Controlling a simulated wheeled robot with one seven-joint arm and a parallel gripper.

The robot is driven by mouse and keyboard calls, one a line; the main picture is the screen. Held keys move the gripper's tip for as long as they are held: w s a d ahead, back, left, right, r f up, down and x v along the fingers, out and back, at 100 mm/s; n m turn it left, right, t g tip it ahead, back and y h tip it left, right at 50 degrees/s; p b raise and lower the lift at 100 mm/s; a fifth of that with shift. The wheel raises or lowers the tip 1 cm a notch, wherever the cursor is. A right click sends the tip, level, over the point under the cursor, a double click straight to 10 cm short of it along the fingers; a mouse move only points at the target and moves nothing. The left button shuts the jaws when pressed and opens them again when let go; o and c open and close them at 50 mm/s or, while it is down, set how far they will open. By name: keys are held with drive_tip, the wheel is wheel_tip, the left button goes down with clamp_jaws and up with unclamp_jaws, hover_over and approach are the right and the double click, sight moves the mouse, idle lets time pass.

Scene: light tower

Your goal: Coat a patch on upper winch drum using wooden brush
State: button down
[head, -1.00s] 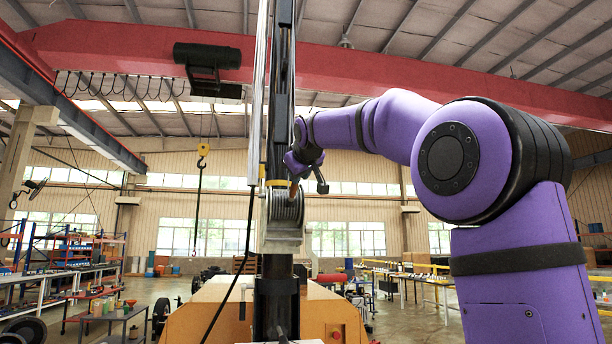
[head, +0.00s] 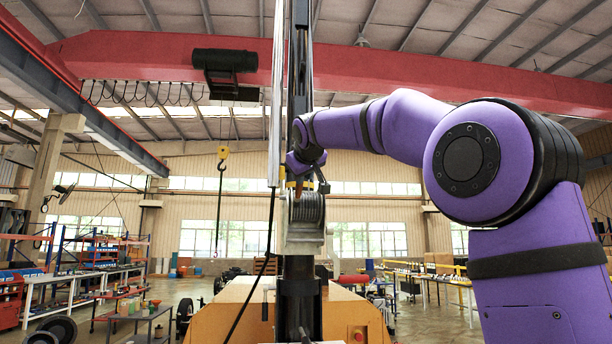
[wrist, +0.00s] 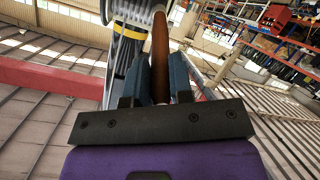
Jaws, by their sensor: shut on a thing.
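The winch drum (head: 308,209), wound with grey cable, sits on the dark mast in the head view. Its cable windings (wrist: 126,58) also show at the upper left of the wrist view. My gripper (wrist: 156,78) is shut on the brown wooden handle of the brush (wrist: 160,50), which points away between the two blue fingers. In the head view my gripper is just above the drum, small and partly hidden by my wrist. The brush's bristles cannot be made out. I cannot tell whether the brush touches the drum, and no coated patch can be made out.
The dark mast (head: 298,300) rises from a yellow-orange machine body (head: 232,317). A black cable hangs left of the mast. A crane hook (head: 222,153) hangs farther back. Shelves and benches line the left, and tables stand on the right.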

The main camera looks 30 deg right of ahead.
drive_tip(key=s+a, duration=0.2)
drive_tip(key=s, duration=0.3)
drive_tip(key=shift+s+a, duration=0.15)
drive_tip(key=shift+s, duration=0.15)
idle(0.5)
drive_tip(key=s, duration=0.1)
drive_tip(key=s+a, duration=0.1)
drive_tip(key=shift+s, duration=0.35)
idle(0.7)
drive_tip(key=w+d, duration=0.2)
drive_tip(key=w, duration=0.4)
drive_tip(key=shift+w+d, duration=0.25)
drive_tip(key=shift+d, duration=0.05)
drive_tip(key=shift+w+d, duration=0.35)
drive_tip(key=shift+w, duration=0.5)
idle(1.0)
